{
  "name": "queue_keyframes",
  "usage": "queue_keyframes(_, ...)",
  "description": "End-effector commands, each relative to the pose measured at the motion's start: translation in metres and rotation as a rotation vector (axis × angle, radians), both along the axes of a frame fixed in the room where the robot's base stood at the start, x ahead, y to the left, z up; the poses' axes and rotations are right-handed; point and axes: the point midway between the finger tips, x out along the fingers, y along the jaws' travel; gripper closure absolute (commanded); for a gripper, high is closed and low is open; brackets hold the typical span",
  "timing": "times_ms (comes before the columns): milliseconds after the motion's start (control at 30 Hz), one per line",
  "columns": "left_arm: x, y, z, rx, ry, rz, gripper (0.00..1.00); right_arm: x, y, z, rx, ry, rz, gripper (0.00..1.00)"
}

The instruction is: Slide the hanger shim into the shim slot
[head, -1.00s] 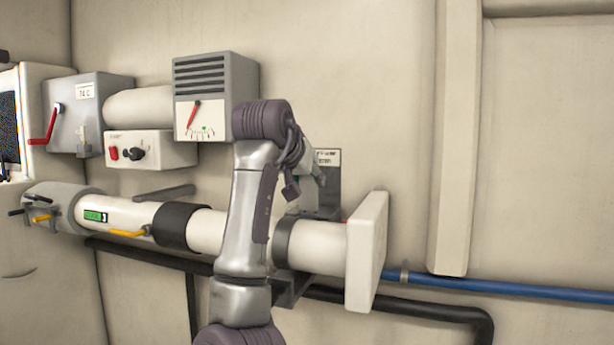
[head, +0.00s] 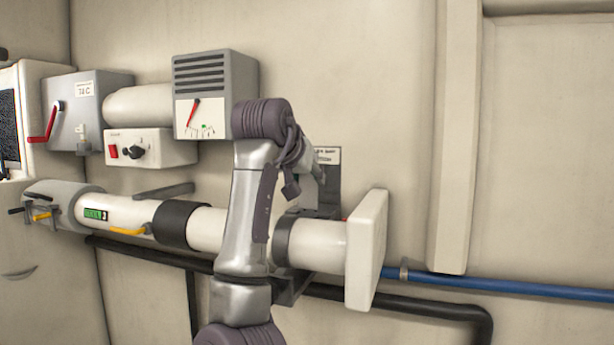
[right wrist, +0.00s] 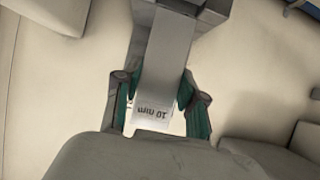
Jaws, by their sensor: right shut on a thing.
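My right gripper (right wrist: 160,88) has its teal-padded fingers shut on the hanger shim (right wrist: 155,112), a flat grey piece with a white end marked "10 mm". In the right wrist view the shim runs from between the fingers up to a grey block (right wrist: 183,10); how far it is inside any slot cannot be told. In the head view my right arm crosses in front of the pipe, and its gripper (head: 312,183) is mostly hidden behind it, beside a dark grey wall bracket (head: 328,185) with a label on top. The slot opening is not clearly visible. My left gripper is not in view.
A white pipe (head: 320,247) with dark bands ends in a white square plate (head: 368,250) right of my arm. A grey gauge box (head: 217,95) hangs close to the left of my arm. A blue pipe (head: 500,287) and a black hose run below. The upper right wall is bare.

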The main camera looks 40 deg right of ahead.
Motion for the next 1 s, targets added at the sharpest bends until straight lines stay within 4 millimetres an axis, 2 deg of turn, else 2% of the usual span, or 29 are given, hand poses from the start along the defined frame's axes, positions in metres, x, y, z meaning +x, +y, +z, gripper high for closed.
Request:
queue_keyframes(567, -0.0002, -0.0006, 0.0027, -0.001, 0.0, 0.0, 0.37, 0.0001, 0.0002, -0.0003, -0.001, 0.0, 0.0, 0.98)
queue_keyframes(1000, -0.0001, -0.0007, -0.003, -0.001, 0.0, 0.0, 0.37, 0.0, 0.0002, -0.0086, -0.001, -0.001, 0.001, 0.98)
